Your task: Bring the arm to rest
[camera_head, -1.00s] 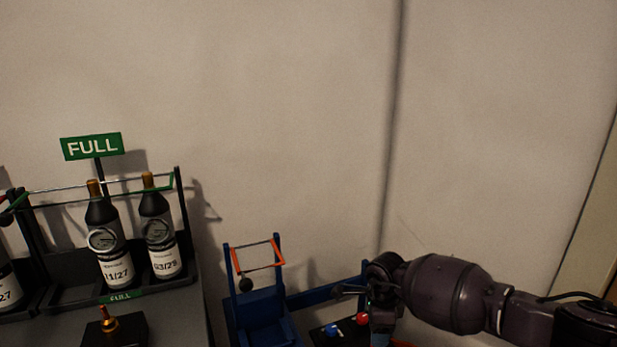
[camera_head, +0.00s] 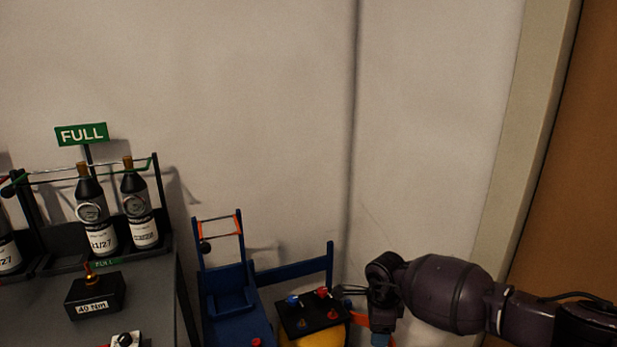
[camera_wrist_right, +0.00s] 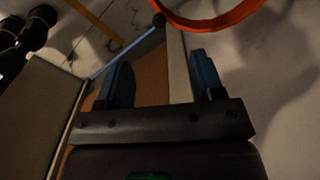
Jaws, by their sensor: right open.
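My right arm (camera_head: 450,292) comes in from the right in the head view, with its dark wrist hanging over the right side of the blue rig. Its fingers are hard to make out there. In the right wrist view my right gripper (camera_wrist_right: 160,75) is open, with two blue fingers apart and nothing between them. An orange ring (camera_wrist_right: 213,26) curves past beyond the right finger, apart from it. My left gripper is in neither current view.
A blue frame (camera_head: 230,287) with a black panel (camera_head: 312,318) of red and blue knobs stands left of my wrist. Dark bottles (camera_head: 138,205) stand in a rack under a FULL sign (camera_head: 82,134). A black block (camera_head: 95,294) sits on the grey table. The wall (camera_head: 270,100) is behind.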

